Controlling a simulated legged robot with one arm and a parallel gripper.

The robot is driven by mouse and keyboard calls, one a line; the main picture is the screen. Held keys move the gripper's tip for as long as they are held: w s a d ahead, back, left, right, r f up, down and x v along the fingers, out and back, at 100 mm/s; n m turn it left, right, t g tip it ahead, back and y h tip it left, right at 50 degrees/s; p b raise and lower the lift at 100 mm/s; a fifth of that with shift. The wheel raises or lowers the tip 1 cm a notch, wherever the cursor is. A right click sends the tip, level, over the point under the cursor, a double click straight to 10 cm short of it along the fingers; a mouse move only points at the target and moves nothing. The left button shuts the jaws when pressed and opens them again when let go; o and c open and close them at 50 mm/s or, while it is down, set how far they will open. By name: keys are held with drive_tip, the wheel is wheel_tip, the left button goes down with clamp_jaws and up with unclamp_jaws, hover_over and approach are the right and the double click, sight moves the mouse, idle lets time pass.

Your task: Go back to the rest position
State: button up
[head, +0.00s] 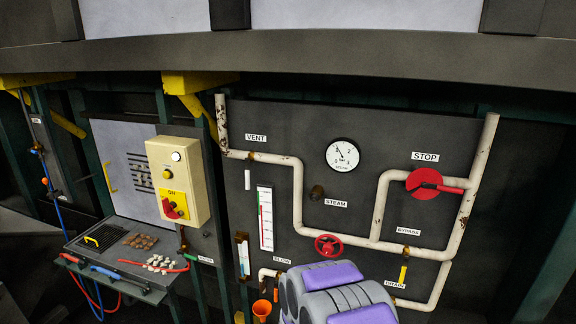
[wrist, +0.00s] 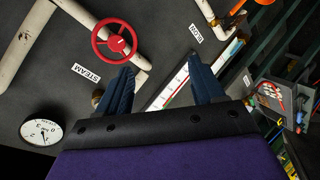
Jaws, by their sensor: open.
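My gripper shows in the wrist view (wrist: 162,88) with its two dark blue fingers spread apart and nothing between them. Beyond the fingers is a dark panel with pipes. In the head view my purple and grey arm is at the bottom centre, below the small red valve wheel (head: 327,245); the fingers do not show there. The red valve wheel also shows in the wrist view (wrist: 114,41), up and left of the fingers. The fingers look apart from it. The white gauge strip (wrist: 172,95) lies behind and between the fingers.
White pipes (head: 298,190) cross the panel, with a red STOP handle (head: 424,183) and a round gauge (head: 342,154). A beige control box (head: 178,180) stands at left above a tool shelf (head: 100,285). A dark beam crosses overhead.

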drive_tip(key=s+r+m+g+y+b, duration=0.2)
drive_tip(key=s+g+b, duration=0.15)
drive_tip(key=s, duration=0.55)
drive_tip(key=s+r+m+g+y+b, duration=0.2)
drive_tip(key=s+g, duration=0.2)
drive_tip(key=s, duration=0.5)
drive_tip(key=s+d+r+m+g+h+b, duration=0.1)
drive_tip(key=s+d+m+g+b, duration=0.1)
drive_tip(key=s, duration=1.3)
drive_tip(key=s+d+r+m+g+b, duration=0.1)
drive_tip(key=s+d+m+g+b, duration=0.2)
drive_tip(key=s, duration=1.2)
drive_tip(key=d+g, duration=0.2)
drive_tip(key=d, duration=0.1)
drive_tip(key=shift+s+r+h, duration=0.2)
drive_tip(key=shift+r+h, duration=0.1)
drive_tip(key=shift+h, duration=0.1)
idle(2.5)
